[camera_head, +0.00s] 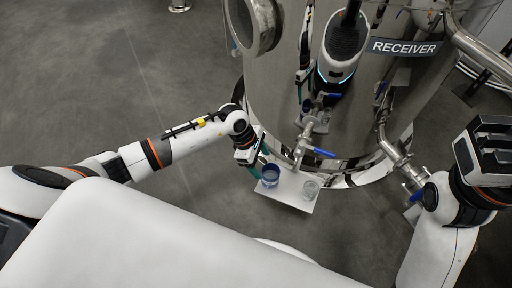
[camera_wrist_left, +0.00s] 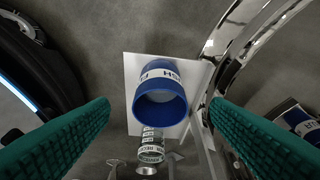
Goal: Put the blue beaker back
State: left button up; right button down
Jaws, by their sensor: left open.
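The blue beaker (camera_head: 271,175) stands upright on a small white shelf (camera_head: 292,201) at the foot of the steel tank. In the left wrist view the blue beaker (camera_wrist_left: 160,112), with a white printed label band, shows between the two green fingers, with a gap on each side.
The large steel tank (camera_head: 350,105) marked RECEIVER stands right behind the shelf. A valve with a blue handle (camera_head: 319,152) juts out above the shelf, and another pipe (camera_head: 395,150) is to the right. The grey floor (camera_head: 110,75) at the left is clear.

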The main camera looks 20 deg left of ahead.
pick_arm(q)
jog(key=shift+p+v, duration=0.65)
jog(key=shift+v, duration=1.35)
